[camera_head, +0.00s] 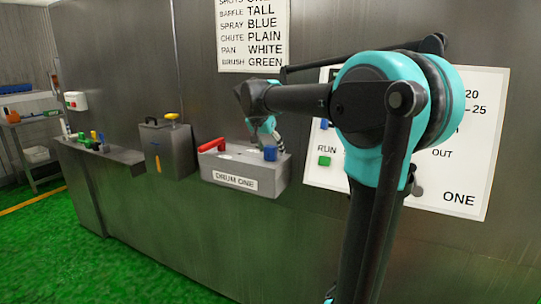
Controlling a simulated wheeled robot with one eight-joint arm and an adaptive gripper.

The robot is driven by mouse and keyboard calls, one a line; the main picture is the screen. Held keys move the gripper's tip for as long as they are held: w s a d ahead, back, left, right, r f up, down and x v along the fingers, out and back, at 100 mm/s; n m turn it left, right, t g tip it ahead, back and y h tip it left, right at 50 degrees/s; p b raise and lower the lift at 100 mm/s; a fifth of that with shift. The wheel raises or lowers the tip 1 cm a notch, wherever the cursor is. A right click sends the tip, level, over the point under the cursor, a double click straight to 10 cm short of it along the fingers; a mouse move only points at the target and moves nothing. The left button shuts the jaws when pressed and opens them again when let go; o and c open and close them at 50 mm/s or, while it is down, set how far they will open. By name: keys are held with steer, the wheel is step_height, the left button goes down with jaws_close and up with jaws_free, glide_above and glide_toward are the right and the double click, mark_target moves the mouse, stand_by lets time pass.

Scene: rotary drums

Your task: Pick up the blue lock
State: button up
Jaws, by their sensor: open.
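A small blue block-like thing (270,153), which looks like the blue lock, sits on the right part of the top of a grey box (277,181) labelled "DRUM ONE". My gripper (279,147) hangs from the end of my teal and dark arm, just above and behind the blue lock as seen from here. It is open. The fingers are small and partly hidden, and I cannot tell whether they touch the lock.
A red handle (212,145) lies on the same box, left of the lock. A grey case (168,151) with a yellow knob stands further left, then a ledge with several small coloured items (94,141). A white control panel (465,170) is on the wall at right. Green floor is clear.

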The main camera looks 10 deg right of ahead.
steer(key=c, duration=1.3)
